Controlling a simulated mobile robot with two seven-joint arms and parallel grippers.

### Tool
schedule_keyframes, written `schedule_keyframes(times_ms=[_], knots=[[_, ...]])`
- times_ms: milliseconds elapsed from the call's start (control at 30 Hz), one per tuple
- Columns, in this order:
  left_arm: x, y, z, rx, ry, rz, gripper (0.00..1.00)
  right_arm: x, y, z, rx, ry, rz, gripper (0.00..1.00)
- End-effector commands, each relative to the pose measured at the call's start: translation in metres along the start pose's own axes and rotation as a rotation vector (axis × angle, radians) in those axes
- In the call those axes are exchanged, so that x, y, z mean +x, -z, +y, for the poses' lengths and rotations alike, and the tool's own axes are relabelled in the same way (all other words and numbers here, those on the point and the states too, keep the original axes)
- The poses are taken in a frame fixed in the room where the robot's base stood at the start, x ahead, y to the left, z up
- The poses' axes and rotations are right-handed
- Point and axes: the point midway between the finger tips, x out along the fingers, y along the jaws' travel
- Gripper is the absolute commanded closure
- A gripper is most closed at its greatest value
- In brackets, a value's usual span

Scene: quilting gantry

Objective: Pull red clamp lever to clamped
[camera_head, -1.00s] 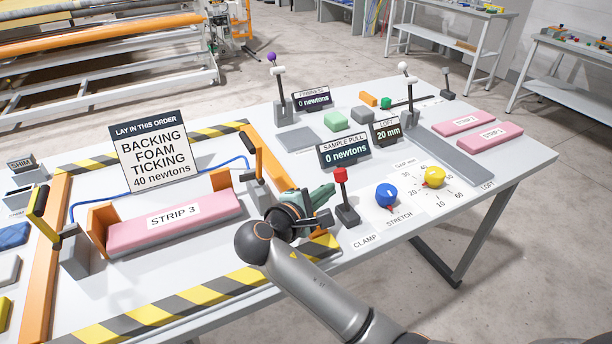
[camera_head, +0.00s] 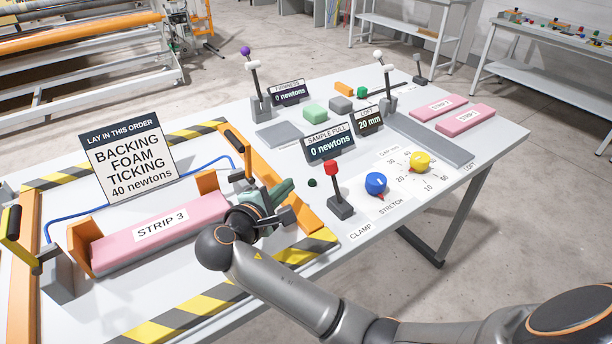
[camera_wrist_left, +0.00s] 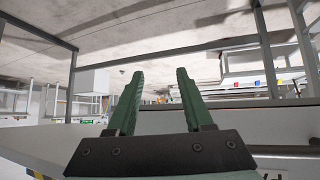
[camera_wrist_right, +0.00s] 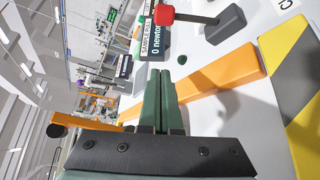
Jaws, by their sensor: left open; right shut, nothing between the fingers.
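The red clamp lever (camera_head: 332,170) has a red knob on a dark stalk rising from a dark base (camera_head: 341,209), behind the CLAMP label (camera_head: 360,232). It also shows at the top of the right wrist view (camera_wrist_right: 164,14). My right gripper (camera_head: 286,187) is shut and empty, a little left of the lever and apart from it, near the orange rail. Its green fingers (camera_wrist_right: 166,82) lie together in the right wrist view. My left gripper (camera_wrist_left: 154,85) is open and empty in its wrist view; the head view does not show it.
The pink STRIP 3 (camera_head: 165,232) lies left of my right gripper between orange end plates. Blue (camera_head: 376,182) and yellow (camera_head: 420,161) knobs stand right of the lever. The sample pull display (camera_head: 328,143) stands behind it. A small dark green button (camera_head: 312,183) is just left of it.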

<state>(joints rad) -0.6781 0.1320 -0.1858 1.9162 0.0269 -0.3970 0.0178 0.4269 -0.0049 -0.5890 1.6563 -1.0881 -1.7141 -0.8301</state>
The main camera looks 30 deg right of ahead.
Motion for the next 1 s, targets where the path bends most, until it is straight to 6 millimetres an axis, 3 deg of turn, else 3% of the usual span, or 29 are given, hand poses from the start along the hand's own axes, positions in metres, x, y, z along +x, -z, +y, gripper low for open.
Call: schedule_keyframes(times_ms=[167, 500, 733, 1000], knots=[[0.001, -0.001, 0.0, 0.0, 0.0, -0.001, 0.48, 0.027, -0.002, 0.0, 0.0, -0.001, -0.006, 1.0], [0.002, -0.004, 0.001, -0.001, -0.002, -0.006, 0.48, 0.101, -0.002, 0.0, 0.0, 0.0, -0.006, 1.0], [-0.005, 0.007, 0.001, 0.0, -0.001, 0.004, 0.48, 0.087, -0.029, 0.001, 0.001, -0.001, -0.002, 1.0], [-0.006, 0.008, 0.0, 0.0, 0.0, 0.004, 0.48, 0.083, -0.039, 0.0, 0.0, 0.0, -0.002, 1.0]])
